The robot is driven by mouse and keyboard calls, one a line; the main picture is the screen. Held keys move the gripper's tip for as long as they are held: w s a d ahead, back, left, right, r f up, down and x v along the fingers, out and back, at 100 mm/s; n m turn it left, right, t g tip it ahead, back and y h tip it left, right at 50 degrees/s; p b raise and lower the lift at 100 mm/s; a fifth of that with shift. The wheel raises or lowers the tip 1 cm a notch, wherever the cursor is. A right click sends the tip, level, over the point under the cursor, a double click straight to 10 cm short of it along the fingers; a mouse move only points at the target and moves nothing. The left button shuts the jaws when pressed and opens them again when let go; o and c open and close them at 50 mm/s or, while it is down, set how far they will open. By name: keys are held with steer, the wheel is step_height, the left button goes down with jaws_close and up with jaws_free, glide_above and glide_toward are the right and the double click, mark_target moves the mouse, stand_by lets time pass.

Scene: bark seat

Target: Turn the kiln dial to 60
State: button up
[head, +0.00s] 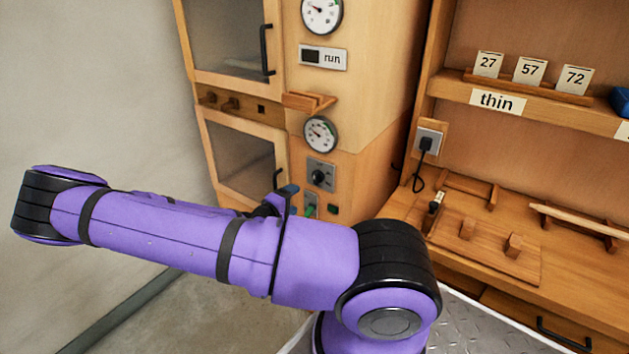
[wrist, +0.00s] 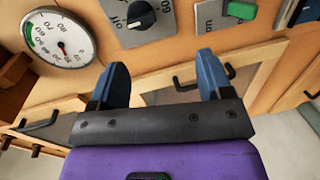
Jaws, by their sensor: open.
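In the head view a black knob on a grey plate (head: 319,176) sits low on the wooden cabinet front, under a round white gauge (head: 320,134). I cannot tell for sure that this knob is the kiln dial.
A green switch (wrist: 241,10) is beside the knob in the wrist view. Black door handles (wrist: 201,75) and a small wooden ledge (head: 310,101) stick out from the cabinet. A second gauge (head: 322,13) is higher up. A workbench (head: 575,270) stands at the right.

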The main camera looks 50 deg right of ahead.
mark_target(314, 180)
steer(key=shift+n+h, duration=0.3)
steer(key=shift+h, duration=0.5)
steer(key=d, duration=0.8)
steer(key=d+r, duration=0.1)
steer(key=d, duration=0.2)
steer(key=shift+w+d, duration=0.25)
steer(key=shift+d, duration=0.15)
steer(key=c, duration=0.9)
